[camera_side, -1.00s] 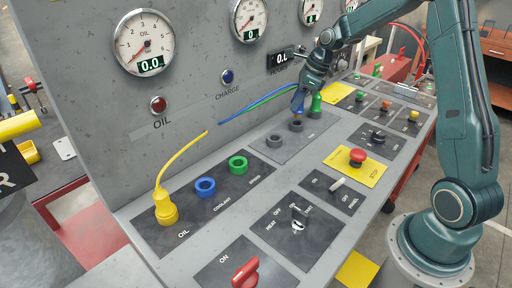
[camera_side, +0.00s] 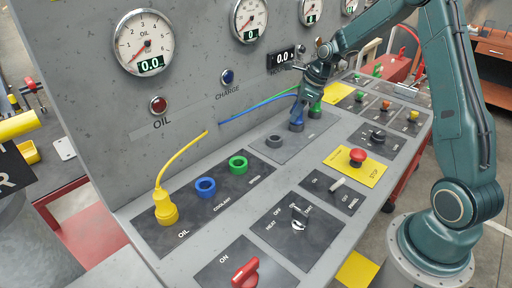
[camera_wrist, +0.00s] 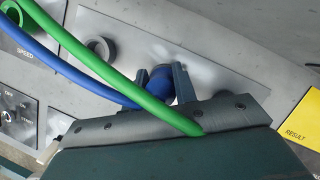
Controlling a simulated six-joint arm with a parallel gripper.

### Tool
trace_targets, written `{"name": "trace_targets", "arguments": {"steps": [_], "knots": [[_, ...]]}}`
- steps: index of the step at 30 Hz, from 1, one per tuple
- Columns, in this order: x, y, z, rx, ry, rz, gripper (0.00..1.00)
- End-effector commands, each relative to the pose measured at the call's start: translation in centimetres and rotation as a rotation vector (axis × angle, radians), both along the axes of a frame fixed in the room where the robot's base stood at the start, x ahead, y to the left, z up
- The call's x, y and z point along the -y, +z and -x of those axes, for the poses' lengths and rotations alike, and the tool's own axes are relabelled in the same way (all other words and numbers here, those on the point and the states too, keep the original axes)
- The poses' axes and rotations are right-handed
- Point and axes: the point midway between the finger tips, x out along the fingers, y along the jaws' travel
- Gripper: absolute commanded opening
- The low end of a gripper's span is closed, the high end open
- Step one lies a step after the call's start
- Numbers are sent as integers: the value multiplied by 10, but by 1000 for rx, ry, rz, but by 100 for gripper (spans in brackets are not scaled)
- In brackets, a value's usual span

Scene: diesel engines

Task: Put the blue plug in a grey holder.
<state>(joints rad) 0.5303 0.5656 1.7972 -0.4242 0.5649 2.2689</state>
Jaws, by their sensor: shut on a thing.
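The blue plug (camera_side: 296,119) stands upright at the rear grey holder's spot, beside the green plug (camera_side: 315,109). Its blue base covers that holder, so I cannot tell how deep it sits. My gripper (camera_side: 300,97) is above it, shut on its upper part. In the wrist view the blue plug (camera_wrist: 161,84) is between the two fingers of my gripper (camera_wrist: 163,80). The other grey holder (camera_side: 275,141) is empty, and it also shows in the wrist view (camera_wrist: 101,48). The blue cable (camera_side: 250,110) runs left from the plug to the panel.
The yellow plug (camera_side: 166,208) stands in the oil place. The blue ring (camera_side: 205,187) and green ring (camera_side: 238,164) are empty. A red stop button (camera_side: 357,156) is to the right. In the wrist view the green cable (camera_wrist: 105,75) crosses in front of the gripper.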

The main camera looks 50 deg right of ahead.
Motion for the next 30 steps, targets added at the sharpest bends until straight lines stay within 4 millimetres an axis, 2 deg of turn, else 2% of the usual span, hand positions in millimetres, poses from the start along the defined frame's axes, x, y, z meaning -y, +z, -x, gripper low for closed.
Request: {"name": "trace_targets", "arguments": {"steps": [7, 8, 11, 12, 23, 30], "knots": [[0, 0, 0, 0, 0, 0, 4], [0, 0, 0, 0, 0, 0, 32], [0, 0, 0, 0, 0, 0, 51], [0, 0, 0, 0, 0, 0, 53], [1, 2, 1, 0, 0, 0, 53], [4, 17, 5, 3, 0, 1, 53]]}}
